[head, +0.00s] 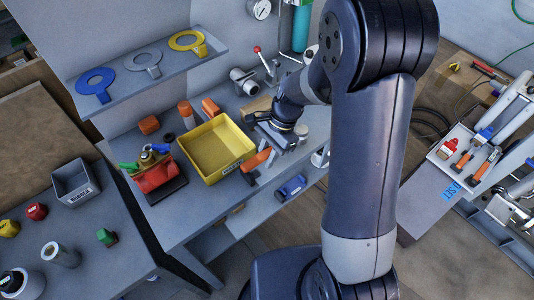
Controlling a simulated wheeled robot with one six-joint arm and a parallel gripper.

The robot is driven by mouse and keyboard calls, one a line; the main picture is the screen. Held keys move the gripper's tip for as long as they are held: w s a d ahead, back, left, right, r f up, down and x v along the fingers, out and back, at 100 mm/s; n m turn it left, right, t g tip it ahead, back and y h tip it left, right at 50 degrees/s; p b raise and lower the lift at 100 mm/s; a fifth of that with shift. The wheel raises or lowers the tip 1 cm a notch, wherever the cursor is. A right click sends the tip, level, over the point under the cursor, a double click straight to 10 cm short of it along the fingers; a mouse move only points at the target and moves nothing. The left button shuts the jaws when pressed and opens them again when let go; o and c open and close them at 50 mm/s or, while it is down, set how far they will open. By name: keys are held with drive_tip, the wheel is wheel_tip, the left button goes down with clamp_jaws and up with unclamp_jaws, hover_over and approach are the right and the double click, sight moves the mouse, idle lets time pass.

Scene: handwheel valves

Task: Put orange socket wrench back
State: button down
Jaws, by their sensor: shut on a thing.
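An orange tool, apparently the orange socket wrench (256,160), shows at the front edge of the workbench, right of the yellow bin. My gripper (266,143) is just above it, and its jaws are shut on it. The jaw tips are small and partly hidden, so the exact grip point is unclear. A red holder (155,177) with several tools, green, blue and dark handles among them, stands on a dark base left of the yellow bin.
A shelf (140,78) with ring-shaped tools is above. A grey bin (75,184) is on the left table. A tool tray (468,157) lies at right. My arm hides part of the bench.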

drive_tip(key=shift+f+b, duration=0.75)
drive_tip(key=shift+f, duration=0.35)
drive_tip(key=c, duration=0.6)
unclamp_jaws()
drive_tip(key=shift+c, duration=0.2)
drive_tip(key=shift+r, duration=0.15)
drive_tip(key=shift+p+v, duration=2.55)
drive_tip(key=shift+v, duration=0.4)
